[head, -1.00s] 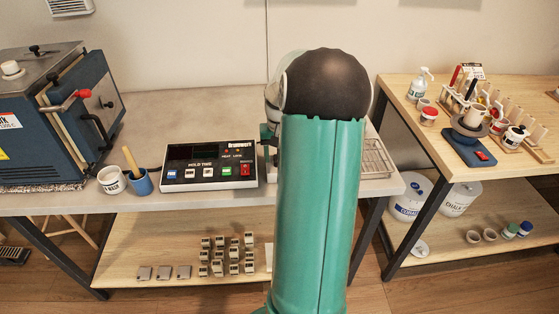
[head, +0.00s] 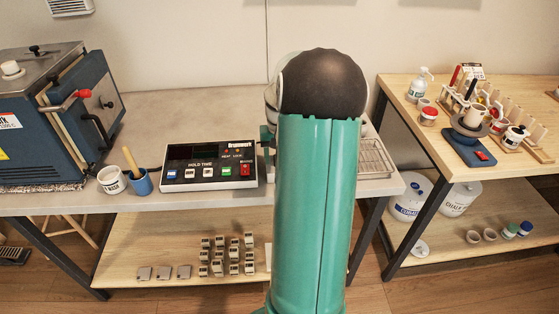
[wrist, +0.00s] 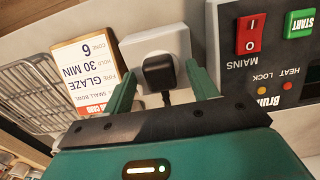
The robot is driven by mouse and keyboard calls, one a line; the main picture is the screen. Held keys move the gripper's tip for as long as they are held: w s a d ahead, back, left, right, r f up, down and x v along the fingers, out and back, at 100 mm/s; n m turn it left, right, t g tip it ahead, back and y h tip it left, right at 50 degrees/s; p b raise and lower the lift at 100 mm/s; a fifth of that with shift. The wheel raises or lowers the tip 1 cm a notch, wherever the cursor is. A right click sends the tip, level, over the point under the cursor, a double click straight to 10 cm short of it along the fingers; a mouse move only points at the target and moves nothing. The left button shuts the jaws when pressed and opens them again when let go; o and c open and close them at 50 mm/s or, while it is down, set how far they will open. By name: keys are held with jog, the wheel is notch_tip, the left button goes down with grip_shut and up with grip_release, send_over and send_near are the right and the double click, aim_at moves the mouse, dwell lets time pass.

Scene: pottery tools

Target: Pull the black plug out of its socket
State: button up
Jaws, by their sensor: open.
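In the wrist view the black plug (wrist: 160,75) sits in a white socket (wrist: 172,42), with its dark cord running down toward my gripper. My gripper (wrist: 160,82) is open, with one green finger on each side of the plug. A gap shows between the plug and each finger. In the head view my own arm hides the plug and the socket; only a bit of my green gripper (head: 266,138) shows beside the arm.
A control box (head: 210,165) with buttons and a red mains switch (wrist: 250,33) stands close beside the socket. A printed card (wrist: 88,70) and a wire rack (wrist: 40,85) are on the other side. A blue kiln (head: 50,120) stands at the far left.

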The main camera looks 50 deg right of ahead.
jog(key=shift+c, duration=0.5)
grip_shut()
jog(key=shift+r, duration=3)
